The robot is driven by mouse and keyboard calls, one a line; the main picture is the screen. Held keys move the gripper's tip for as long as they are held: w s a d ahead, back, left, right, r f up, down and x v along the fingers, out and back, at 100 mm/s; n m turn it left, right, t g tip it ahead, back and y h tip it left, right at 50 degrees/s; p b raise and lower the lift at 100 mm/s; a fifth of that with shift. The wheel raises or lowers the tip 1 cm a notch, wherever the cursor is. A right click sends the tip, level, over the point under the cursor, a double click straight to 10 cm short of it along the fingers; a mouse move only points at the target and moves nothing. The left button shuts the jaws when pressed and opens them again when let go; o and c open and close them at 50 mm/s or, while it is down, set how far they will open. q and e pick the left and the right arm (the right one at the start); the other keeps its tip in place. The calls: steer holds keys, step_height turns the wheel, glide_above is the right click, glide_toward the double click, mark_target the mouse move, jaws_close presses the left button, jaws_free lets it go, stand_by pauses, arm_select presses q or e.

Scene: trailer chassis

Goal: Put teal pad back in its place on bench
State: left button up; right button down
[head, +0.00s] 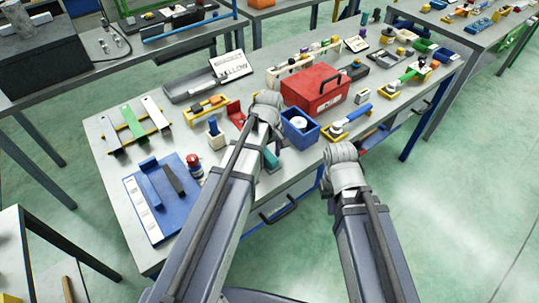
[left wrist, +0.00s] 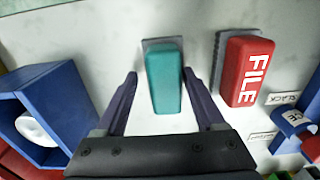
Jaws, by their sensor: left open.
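The teal pad (left wrist: 163,82) lies on a grey backing plate (left wrist: 160,42) on the pale bench top, in the left wrist view. In the head view a small teal part of it (head: 271,158) shows beside my left arm, which hides the rest. My left gripper (left wrist: 160,74) is open, with one dark finger on each side of the teal pad. Gaps show between the fingers and the pad. In the head view my left gripper is hidden behind its own arm. My right arm shows at the bench's front edge, but its gripper is not seen.
A red block marked FILE (left wrist: 246,72) stands just right of the pad. A blue box with a white roll (left wrist: 63,95) is at left, also seen in the head view (head: 300,132). A red toolbox (head: 312,92) and a blue tray (head: 170,215) are on the bench (head: 118,175).

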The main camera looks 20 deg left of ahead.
mark_target(269, 154)
arm_select(q)
step_height(269, 154, up, 12)
steer(key=p, duration=1.2)
steer(key=s+d+m+y, duration=0.1)
steer(key=s+d+m, duration=0.9)
steer(key=s+m, duration=0.4)
steer(key=shift+s+d+r, duration=0.15)
steer(key=shift+d+r, duration=0.05)
steer(key=shift+c, duration=0.2)
